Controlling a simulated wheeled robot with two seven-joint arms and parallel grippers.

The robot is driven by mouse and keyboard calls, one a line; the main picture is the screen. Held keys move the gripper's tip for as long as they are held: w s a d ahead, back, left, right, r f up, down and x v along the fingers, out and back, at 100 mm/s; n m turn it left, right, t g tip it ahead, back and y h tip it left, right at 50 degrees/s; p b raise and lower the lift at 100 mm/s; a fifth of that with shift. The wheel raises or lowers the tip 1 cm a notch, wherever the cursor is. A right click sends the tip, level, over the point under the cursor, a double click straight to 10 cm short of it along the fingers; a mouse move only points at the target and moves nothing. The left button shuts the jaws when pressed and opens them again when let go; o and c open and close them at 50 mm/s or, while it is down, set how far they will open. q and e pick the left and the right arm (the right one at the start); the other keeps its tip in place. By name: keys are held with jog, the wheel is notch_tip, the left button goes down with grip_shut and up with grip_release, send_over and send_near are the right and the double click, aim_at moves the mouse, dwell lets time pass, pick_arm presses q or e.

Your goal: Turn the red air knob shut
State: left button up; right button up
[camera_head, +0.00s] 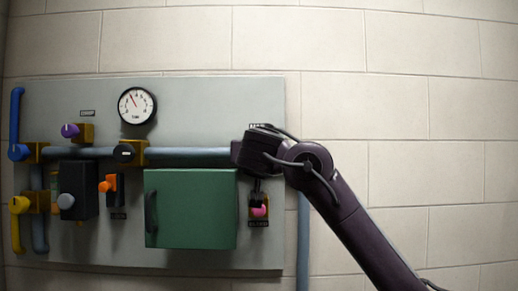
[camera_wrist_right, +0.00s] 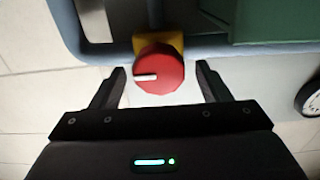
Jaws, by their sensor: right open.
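The red knob (camera_wrist_right: 160,70) shows in the right wrist view as a round red cap with a white pointer mark lying sideways toward the left. It sits on a yellow valve body (camera_wrist_right: 158,42) on a blue-grey pipe (camera_wrist_right: 105,52). My right gripper (camera_wrist_right: 160,72) is open, with one finger on each side of the knob and a visible gap at both sides. In the head view my right gripper (camera_head: 243,152) is at the right end of the horizontal pipe and hides the red knob. My left gripper is not in view.
A green box (camera_head: 190,208) with a handle stands out from the grey panel (camera_head: 210,95) just below left of the gripper. A gauge (camera_head: 136,106), a black knob (camera_head: 125,152) and a pink knob (camera_head: 259,211) are nearby. The wall to the right is bare.

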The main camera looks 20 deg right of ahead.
jog(key=c, duration=1)
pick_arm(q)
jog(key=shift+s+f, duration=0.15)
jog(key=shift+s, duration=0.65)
pick_arm(e)
jog(key=shift+o, duration=0.2)
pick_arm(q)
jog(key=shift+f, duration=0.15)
pick_arm(e)
jog(key=shift+n, duration=0.3)
pick_arm(q)
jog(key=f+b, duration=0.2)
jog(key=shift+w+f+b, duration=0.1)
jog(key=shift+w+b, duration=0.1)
jog(key=shift+b, duration=0.15)
pick_arm(e)
jog(key=n, duration=1.7)
jog(key=shift+w+a+f, duration=0.1)
jog(key=shift+a+f, duration=0.15)
jog(key=shift+f, duration=0.1)
jog(key=shift+n, duration=0.3)
